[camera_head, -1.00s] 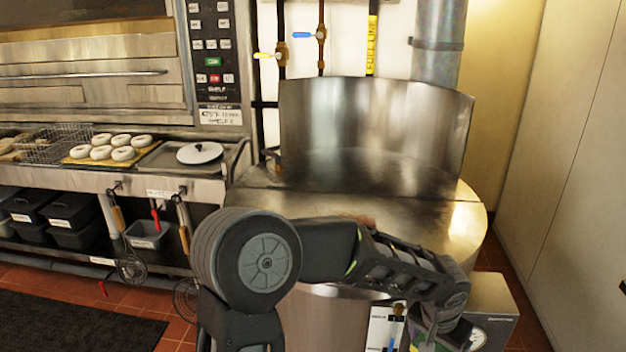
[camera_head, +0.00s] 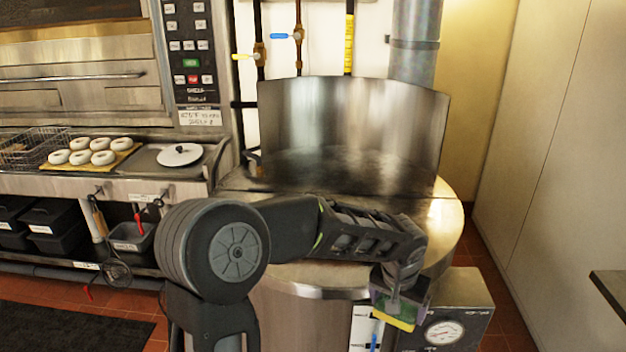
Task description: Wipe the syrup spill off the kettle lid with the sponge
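The steel kettle (camera_head: 300,310) stands in the middle with a round flat top (camera_head: 446,225) and a tall curved steel panel (camera_head: 350,125) upright behind it. I cannot tell which part is the lid. My arm lies across the front of the top and hides part of it; I see no clear syrup spill. My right gripper is not in view.
A gauge box (camera_head: 465,300) sticks out at the kettle's front right. A dark table edge (camera_head: 610,290) is at far right.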

